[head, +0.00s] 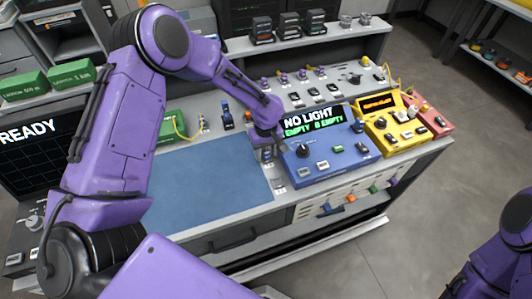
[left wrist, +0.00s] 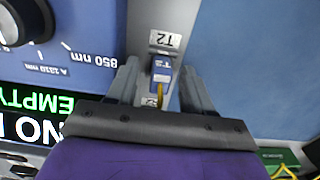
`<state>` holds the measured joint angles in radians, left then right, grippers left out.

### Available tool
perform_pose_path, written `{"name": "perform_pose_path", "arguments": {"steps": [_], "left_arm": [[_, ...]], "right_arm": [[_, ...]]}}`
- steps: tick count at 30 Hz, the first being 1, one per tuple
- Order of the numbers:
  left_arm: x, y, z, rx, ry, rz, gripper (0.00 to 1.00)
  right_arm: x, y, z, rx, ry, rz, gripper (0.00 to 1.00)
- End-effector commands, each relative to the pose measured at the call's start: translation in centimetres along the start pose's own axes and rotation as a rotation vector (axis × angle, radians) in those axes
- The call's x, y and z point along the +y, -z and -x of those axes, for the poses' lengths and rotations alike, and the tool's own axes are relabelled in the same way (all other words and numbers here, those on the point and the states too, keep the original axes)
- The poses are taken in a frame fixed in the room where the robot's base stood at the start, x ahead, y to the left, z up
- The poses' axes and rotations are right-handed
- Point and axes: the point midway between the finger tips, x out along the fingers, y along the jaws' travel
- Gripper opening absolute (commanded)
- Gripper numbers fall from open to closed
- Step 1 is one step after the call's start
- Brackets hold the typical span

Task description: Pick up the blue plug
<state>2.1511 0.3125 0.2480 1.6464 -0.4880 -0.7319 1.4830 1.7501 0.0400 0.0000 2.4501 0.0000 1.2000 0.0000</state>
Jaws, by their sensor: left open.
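In the left wrist view a small blue plug (left wrist: 161,70) with a yellow lead sits by a white label marked T2 (left wrist: 164,40), on a grey strip between two blue surfaces. My left gripper (left wrist: 160,76) is open, with one finger on each side of the plug; I cannot tell whether they touch it. In the head view my left gripper (head: 268,152) is low over the bench, between the blue mat and the blue meter, and the plug there is largely hidden by it. My right gripper is out of view.
The blue meter (head: 325,143) reading NO LIGHT stands just right of my left gripper, with a yellow device (head: 394,126) beyond it. The blue mat (head: 205,192) is clear. Another blue item (head: 227,116) stands behind, and several coloured pieces line the bench front.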

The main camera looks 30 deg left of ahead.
Motion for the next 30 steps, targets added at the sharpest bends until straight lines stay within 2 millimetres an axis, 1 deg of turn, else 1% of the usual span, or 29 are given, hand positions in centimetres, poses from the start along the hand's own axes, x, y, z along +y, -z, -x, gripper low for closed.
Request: {"name": "perform_pose_path", "arguments": {"steps": [2, 3, 5, 6, 7, 8, 16, 20, 23, 25, 26, 30], "left_arm": [[0.0, 0.0, 0.0, 0.0, 0.0, 0.0, 0.51], [0.0, 0.0, 0.0, 0.0, 0.0, 0.0, 0.48], [0.0, 0.0, 0.0, 0.0, 0.0, 0.0, 0.28], [0.0, 0.0, 0.0, 0.0, 0.0, -0.001, 0.15], [0.0, 0.0, 0.0, 0.0, 0.0, -0.001, 0.06], [0.0, 0.0, 0.0, 0.0, 0.0, -0.001, 0.0], [0.0, 0.0, 0.1, 0.0, 0.0, -0.001, 0.0], [0.0, 0.0, 0.8, 0.001, 0.0, -0.002, 0.0], [0.1, 0.1, 2.2, 0.002, -0.001, -0.001, 0.0], [-0.2, 0.3, 3.6, 0.001, -0.001, 0.001, 0.0], [-0.8, 0.6, 4.2, 0.002, -0.002, 0.003, 0.0], [-3.5, 2.2, 8.0, 0.003, -0.005, 0.005, 0.0]], "right_arm": [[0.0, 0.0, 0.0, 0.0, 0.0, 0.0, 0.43], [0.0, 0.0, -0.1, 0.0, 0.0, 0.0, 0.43], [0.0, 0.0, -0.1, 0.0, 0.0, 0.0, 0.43], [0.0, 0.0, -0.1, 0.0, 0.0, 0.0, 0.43], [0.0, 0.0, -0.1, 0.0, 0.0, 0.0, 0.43], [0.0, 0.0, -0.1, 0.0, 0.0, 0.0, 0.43], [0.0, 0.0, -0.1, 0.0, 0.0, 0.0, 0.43], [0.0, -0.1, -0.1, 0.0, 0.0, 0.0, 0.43], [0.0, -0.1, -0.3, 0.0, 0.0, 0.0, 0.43], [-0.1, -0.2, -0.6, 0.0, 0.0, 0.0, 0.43], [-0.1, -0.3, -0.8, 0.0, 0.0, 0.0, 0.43], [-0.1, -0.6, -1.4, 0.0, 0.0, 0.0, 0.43]]}}
